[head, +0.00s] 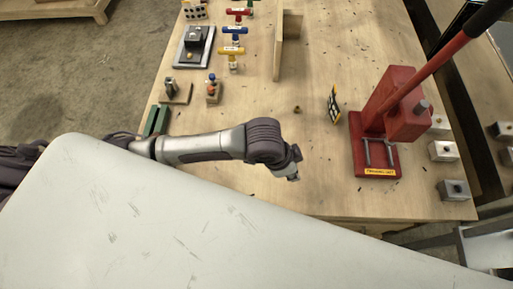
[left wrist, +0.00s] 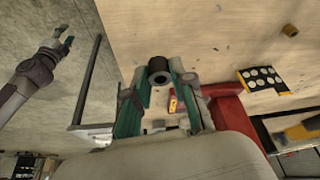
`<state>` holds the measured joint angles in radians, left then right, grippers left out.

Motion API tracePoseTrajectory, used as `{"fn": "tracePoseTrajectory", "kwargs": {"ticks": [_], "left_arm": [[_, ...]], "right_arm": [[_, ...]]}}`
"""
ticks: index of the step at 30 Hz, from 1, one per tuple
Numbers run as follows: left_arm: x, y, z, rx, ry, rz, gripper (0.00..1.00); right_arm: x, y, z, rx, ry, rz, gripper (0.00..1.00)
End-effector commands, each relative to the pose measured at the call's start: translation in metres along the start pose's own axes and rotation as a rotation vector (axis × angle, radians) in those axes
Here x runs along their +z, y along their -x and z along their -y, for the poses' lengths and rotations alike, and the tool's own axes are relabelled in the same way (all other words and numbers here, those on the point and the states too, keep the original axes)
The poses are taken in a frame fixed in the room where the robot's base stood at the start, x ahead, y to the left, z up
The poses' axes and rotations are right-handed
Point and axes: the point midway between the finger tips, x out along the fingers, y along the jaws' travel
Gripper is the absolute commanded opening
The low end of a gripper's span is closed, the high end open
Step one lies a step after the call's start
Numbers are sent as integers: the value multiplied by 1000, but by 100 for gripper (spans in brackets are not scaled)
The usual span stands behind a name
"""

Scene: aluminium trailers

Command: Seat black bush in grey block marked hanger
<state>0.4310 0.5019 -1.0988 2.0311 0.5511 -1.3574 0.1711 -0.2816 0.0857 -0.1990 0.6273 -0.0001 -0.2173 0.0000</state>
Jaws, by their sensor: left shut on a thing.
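My left gripper (head: 292,168) reaches over the near part of the wooden table. In the left wrist view its green-padded fingers (left wrist: 160,95) are shut on the black bush (left wrist: 159,66), a short dark tube with its open end showing. In the head view I cannot make out the bush. Small blocks stand at the table's right edge: a grey block (head: 453,190) nearest, and lighter blocks (head: 443,151) and (head: 440,125) behind it. I cannot read a hanger mark on any. My right gripper (left wrist: 62,48) shows at the left of the left wrist view, over the floor; its jaw state is unclear.
A red press (head: 399,110) with a long lever stands between my left gripper and the blocks. A dotted plate (head: 334,104) stands left of it. A small brass piece (head: 297,109) lies mid-table. A wooden upright (head: 279,50) and coloured T-handles (head: 232,50) are farther back.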

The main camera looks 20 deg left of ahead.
Motion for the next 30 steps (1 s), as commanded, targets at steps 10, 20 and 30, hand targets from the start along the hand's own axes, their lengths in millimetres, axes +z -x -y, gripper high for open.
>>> {"fn": "tracePoseTrajectory", "kwargs": {"ticks": [10,20,30], "left_arm": [[56,-34,52,-2,-10,3,0],[90,-41,89,2,-12,0,0],[102,-68,90,3,-13,1,0]], "right_arm": [[38,-56,10,-11,-2,47,40],[23,-95,16,-16,-4,18,40],[31,-131,12,-10,-1,22,40]]}}
